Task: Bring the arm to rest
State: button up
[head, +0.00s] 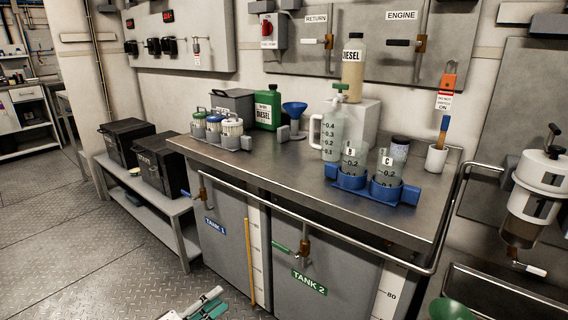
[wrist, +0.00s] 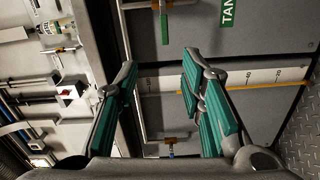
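My gripper (head: 205,303) shows at the bottom edge of the head view, low over the floor in front of the tank cabinets. In the wrist view my gripper (wrist: 160,62) has its two teal-padded fingers spread wide apart. Nothing is between them. The rest of my arm is out of the head view. The wrist view is turned sideways and looks toward the tank fronts, with part of the green TANK 2 label (wrist: 227,12) at the top.
A steel bench (head: 270,166) carries bottles, jugs and a blue holder (head: 402,192). A rail (head: 345,238) runs along its front above the tank valves (head: 303,248). A low grey shelf (head: 150,212) with black boxes stands left. The plated floor (head: 60,245) at left is clear.

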jog(key=s+d+r+m+g, duration=0.1)
jog(key=d+r+m+g, duration=0.2)
jog(key=d+r+g, duration=0.6)
jog(key=s+d+r+m+g, duration=0.1)
jog(key=d+r+m+g, duration=0.2)
jog(key=d+r, duration=0.7)
jog(key=s+d+r+m+g+y, duration=0.2)
jog(key=s+d+r+g+y, duration=0.3)
jog(key=s+d, duration=0.75)
jog(key=s+d+r+m+t+y, duration=0.1)
jog(key=s+d+t+y, duration=0.15)
jog(key=s, duration=0.65)
jog(key=s+d+r+t+y, duration=0.15)
jog(key=s+y, duration=0.25)
jog(key=s, duration=0.5)
notch_tip(320, 180, up, 29)
jog(key=t+p, duration=0.3)
jog(key=p, duration=2.4)
jog(key=shift+s+d+t, duration=0.15)
jog(key=shift+d+t, duration=0.15)
jog(key=shift+d, duration=0.05)
jog(key=shift+f, duration=0.1)
